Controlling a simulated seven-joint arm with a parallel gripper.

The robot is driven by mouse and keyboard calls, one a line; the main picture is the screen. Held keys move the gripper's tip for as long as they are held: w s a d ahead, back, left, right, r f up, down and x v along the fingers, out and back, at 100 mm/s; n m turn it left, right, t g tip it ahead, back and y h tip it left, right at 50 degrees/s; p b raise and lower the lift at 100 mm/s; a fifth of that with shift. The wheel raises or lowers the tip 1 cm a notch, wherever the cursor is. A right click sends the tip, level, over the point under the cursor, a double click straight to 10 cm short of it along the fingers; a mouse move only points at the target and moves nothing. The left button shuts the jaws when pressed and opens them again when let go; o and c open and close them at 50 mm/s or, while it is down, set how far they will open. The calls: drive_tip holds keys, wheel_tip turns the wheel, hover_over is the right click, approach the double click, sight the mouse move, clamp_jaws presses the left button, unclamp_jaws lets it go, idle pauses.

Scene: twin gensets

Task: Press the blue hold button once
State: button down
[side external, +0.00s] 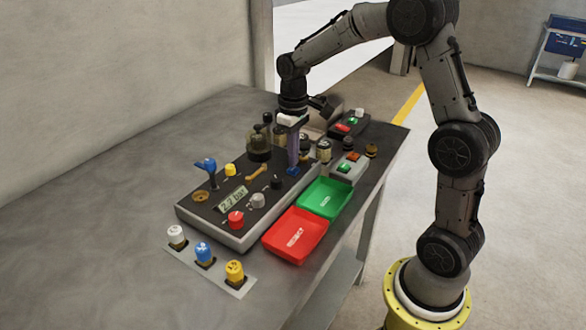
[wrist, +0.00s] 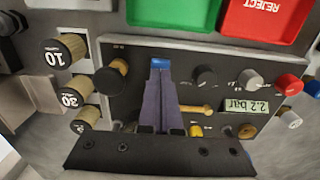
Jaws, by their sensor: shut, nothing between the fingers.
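A small blue button (side external: 292,171) sits on the dark top of the control panel (side external: 225,226), at the end of the row of knobs nearest the green tray. In the wrist view the blue button (wrist: 160,62) shows just past the fingertips, and no label on it can be read. My gripper (side external: 293,164) is shut and empty, pointing down over the button. In the wrist view its fingertips (wrist: 159,76) partly cover the button. I cannot tell whether they touch it.
Black (wrist: 205,76), grey (wrist: 250,79) and red (wrist: 290,84) knobs line the same row. Green (side external: 326,198) and red (side external: 296,235) trays lie beside the panel. A separate strip holds white, blue (side external: 204,252) and yellow caps. The table's left part is clear.

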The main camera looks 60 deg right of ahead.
sight(293, 169)
drive_tip(key=shift+f, duration=0.75)
idle(0.3)
wheel_tip(293, 169, up, 12)
idle(1.4)
drive_tip(key=shift+a+r, duration=0.1)
